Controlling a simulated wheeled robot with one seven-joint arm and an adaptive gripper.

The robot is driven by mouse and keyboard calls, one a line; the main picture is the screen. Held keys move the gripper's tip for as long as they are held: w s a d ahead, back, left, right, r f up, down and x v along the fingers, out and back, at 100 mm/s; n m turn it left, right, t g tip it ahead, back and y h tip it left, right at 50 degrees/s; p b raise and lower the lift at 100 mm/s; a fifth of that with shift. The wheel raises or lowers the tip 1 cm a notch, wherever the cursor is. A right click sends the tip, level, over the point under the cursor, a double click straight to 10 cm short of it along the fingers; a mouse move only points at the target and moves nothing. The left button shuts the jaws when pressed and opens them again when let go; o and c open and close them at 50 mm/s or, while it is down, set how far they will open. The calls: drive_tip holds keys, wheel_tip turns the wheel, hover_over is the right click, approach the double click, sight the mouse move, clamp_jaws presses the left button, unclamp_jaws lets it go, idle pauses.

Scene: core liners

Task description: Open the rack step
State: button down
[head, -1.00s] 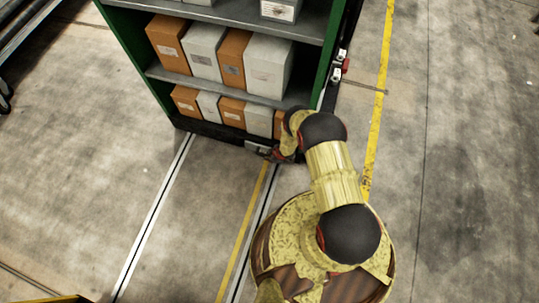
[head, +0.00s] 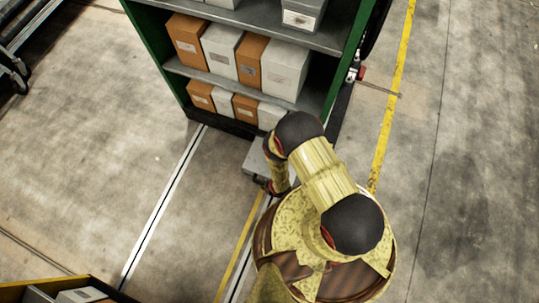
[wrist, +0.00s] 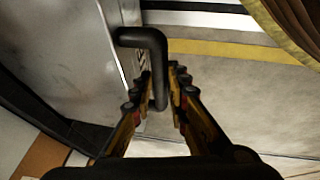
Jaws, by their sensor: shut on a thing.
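The rack step (head: 256,157) is a grey metal box projecting from the dark base at the rack's lower right. Part of it is hidden behind my arm. In the wrist view its pale grey panel (wrist: 55,45) fills the upper left. A black bent handle (wrist: 148,38) stands off the panel. My gripper (wrist: 159,88) is shut on this handle, with a finger on each side of it. In the head view my gripper (head: 270,188) is at the step's near end, small and partly hidden by my arm.
The green rack (head: 172,60) holds orange and white boxes on its shelves. White and yellow floor lines run from the rack towards me. A yellow-edged thing with boxes (head: 62,287) stands at the bottom left. Bare floor (head: 80,150) lies left of the rack.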

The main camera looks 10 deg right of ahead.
drive_tip(key=shift+s+a, duration=0.55)
drive_tip(key=shift+s, duration=0.25)
drive_tip(key=c, duration=1.8)
unclamp_jaws()
drive_tip(key=shift+o, duration=0.4)
drive_tip(key=shift+w+r, duration=0.1)
wheel_tip(320, 180, up, 10)
